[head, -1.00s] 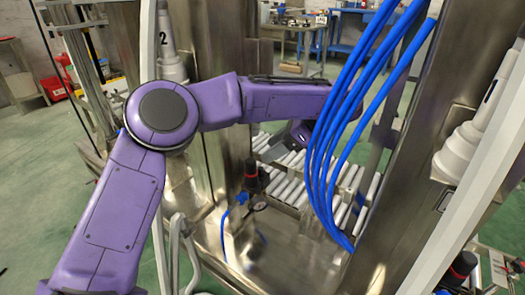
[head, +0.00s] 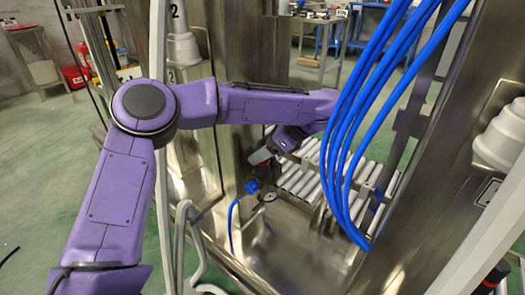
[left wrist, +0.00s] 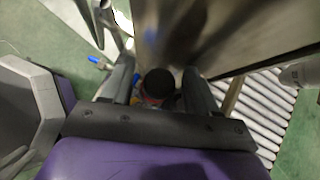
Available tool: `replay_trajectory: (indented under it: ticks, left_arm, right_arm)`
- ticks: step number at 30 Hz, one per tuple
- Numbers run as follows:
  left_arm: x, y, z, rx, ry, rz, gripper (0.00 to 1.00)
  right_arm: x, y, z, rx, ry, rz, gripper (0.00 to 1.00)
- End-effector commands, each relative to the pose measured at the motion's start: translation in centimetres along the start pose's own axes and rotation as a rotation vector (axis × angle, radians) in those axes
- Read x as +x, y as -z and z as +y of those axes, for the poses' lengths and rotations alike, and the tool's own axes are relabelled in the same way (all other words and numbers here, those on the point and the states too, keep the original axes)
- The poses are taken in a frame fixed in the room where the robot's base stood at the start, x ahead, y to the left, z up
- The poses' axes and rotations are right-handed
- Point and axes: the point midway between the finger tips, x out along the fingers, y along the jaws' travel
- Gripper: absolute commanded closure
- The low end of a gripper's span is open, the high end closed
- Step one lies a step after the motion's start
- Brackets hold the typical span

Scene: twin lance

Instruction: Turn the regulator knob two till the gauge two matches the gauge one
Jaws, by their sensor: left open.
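The black regulator knob (left wrist: 158,83) shows in the left wrist view, between the two fingers of my left gripper (left wrist: 156,88). The fingers stand apart on either side of it; I cannot tell whether they touch it. In the head view my left gripper (head: 258,163) is by the left post marked 2, and the knob there is mostly hidden by it. A small round gauge (head: 270,197) sits just below the gripper, too small to read. A second dark and red regulator (head: 495,276) shows at the lower right edge. My right gripper is not in view.
Blue hoses (head: 350,130) hang right of my left forearm. Steel posts (head: 225,110) stand close by the gripper. White rollers (head: 300,180) lie behind it. A blue fitting (head: 252,186) and hose are beside the gauge. A grey tubular frame (head: 190,235) stands in front.

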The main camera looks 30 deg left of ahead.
Motion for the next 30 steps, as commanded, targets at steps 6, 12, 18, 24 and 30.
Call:
replay_trajectory:
  ticks: [6, 12, 18, 24, 30]
  left_arm:
    - [0.0, 0.0, 0.0, 0.001, 0.000, 0.000, 0.93]
    - [0.0, 0.0, 0.0, 0.004, 0.003, 0.000, 0.95]
    - [0.1, 0.1, 0.0, 0.042, 0.041, 0.000, 0.95]
    - [0.2, 0.2, 0.0, 0.131, 0.131, 0.000, 0.95]
    - [0.2, 0.2, 0.1, 0.259, 0.259, 0.002, 0.95]
  right_arm:
    - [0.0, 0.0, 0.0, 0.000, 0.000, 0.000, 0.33]
    - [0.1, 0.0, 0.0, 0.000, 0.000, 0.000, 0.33]
    - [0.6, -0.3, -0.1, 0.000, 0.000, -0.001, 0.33]
    - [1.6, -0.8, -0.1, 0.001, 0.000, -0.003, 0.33]
    - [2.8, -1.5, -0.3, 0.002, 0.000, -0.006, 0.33]
